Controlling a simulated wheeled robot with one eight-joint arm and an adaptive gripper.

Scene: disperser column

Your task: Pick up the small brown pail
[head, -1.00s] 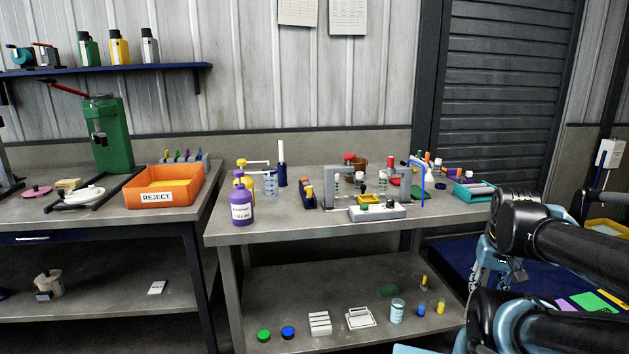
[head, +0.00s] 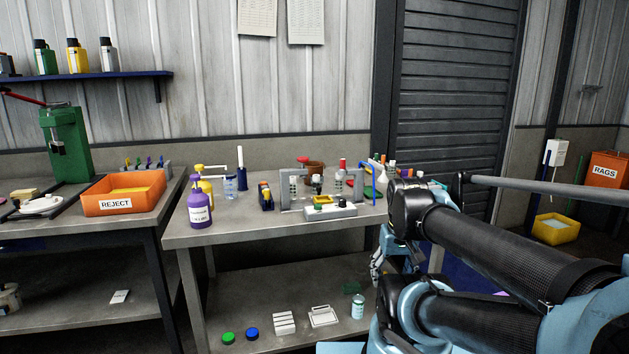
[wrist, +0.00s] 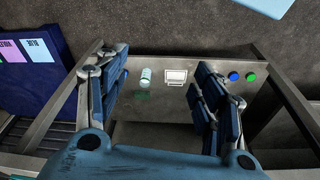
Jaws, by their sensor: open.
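The small brown pail (head: 315,170) stands toward the back of the middle workbench in the head view. Its lower part is hidden behind a grey fixture, and a red-topped item is close to its left. The pail does not show in the wrist view. My gripper (wrist: 160,78) is open and empty in the wrist view, with its two blue fingers spread wide above the bench's lower shelf. In the head view the gripper (head: 378,264) is partly hidden by my arm, at the bench's right end, low and well apart from the pail.
The workbench (head: 230,232) carries a purple bottle (head: 199,208), a grey fixture (head: 331,212) and a blue frame (head: 375,172) near the pail. The lower shelf holds a jar (head: 358,307) and caps. An orange reject bin (head: 122,193) stands left. The bench's front strip is mostly clear.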

